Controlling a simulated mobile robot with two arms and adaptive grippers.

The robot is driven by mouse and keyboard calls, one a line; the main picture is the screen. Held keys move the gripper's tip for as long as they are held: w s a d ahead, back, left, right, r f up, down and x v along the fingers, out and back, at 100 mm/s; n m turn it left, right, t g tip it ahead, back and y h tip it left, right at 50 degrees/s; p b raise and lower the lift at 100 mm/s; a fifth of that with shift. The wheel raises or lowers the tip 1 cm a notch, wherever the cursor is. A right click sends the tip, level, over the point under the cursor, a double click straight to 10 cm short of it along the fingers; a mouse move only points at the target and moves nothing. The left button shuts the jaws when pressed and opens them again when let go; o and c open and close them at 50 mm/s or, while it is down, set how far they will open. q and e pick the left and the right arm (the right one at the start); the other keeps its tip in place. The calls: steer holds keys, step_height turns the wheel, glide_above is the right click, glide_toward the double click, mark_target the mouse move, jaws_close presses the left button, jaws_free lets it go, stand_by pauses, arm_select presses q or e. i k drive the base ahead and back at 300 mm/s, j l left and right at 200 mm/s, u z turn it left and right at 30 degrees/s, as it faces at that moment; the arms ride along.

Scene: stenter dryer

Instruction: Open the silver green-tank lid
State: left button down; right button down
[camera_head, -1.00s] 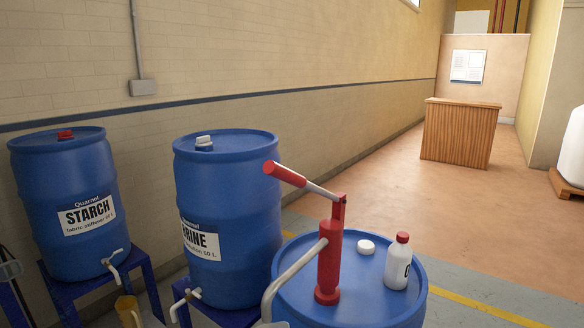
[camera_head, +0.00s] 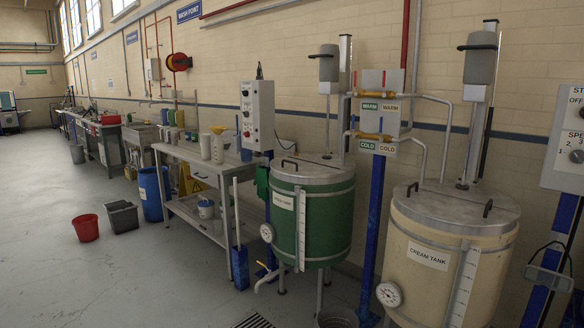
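The green tank (camera_head: 312,222) stands right of the middle against the wall, with a white label, a gauge and a level scale on its side. Its silver lid (camera_head: 312,170) lies flat and closed on top, with a dark handle (camera_head: 289,165) at the left of the lid. A grey motor unit on a shaft (camera_head: 327,68) rises behind the lid. Neither of my grippers shows in this view.
The cream tank (camera_head: 445,245) stands right of the green tank, with warm and cold pipes between them. A control box (camera_head: 257,115) and metal bench (camera_head: 195,165) are left of it. Red bucket (camera_head: 86,228) and grey bin (camera_head: 122,217) stand on the floor.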

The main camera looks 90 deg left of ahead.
mark_target(290, 165)
steer(key=u, duration=2.75)
